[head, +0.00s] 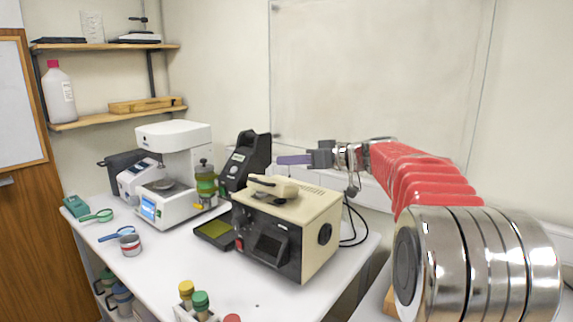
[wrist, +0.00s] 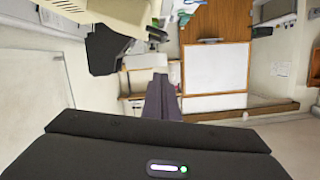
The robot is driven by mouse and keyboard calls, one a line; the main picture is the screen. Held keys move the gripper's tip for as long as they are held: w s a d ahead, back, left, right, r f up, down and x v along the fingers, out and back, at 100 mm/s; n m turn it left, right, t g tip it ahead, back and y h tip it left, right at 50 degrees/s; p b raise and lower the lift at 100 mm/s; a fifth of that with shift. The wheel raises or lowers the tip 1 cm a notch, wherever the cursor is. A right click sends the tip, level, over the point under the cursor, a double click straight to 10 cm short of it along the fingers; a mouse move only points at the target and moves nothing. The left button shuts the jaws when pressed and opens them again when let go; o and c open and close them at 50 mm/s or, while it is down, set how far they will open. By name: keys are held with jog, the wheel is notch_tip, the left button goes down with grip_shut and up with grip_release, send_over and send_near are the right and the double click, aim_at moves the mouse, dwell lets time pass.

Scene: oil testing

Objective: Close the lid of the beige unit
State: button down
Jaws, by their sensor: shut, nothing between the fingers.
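The beige unit (head: 318,208) stands on the white table, with a dark front panel and a vented top. Its small beige lid (head: 275,186) sits on the top; a dark and metallic patch shows beside it, and the lid looks slightly raised, though its exact angle is hard to tell. My gripper (head: 281,160) is shut and empty, with purplish fingers pointing left, above and behind the unit and apart from the lid. The shut fingers show in the wrist view (wrist: 163,90). Part of a beige body (wrist: 115,12) shows at that view's top left.
A black device (head: 247,160) stands behind the unit, close to my gripper. A white instrument (head: 175,175) and a green-banded jar (head: 205,182) are to the left. A dark tray (head: 214,232) lies beside the unit. Capped bottles (head: 200,303) stand in front. Black cables (head: 354,225) hang at right.

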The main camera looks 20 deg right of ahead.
jog(key=x, duration=0.7)
jog(key=shift+s+a+f, duration=0.1)
jog(key=shift+a+f, duration=0.1)
jog(key=shift+f, duration=0.8)
jog(key=shift+s+a+f, duration=0.1)
jog(key=shift+a+f, duration=0.1)
jog(key=shift+f, duration=0.8)
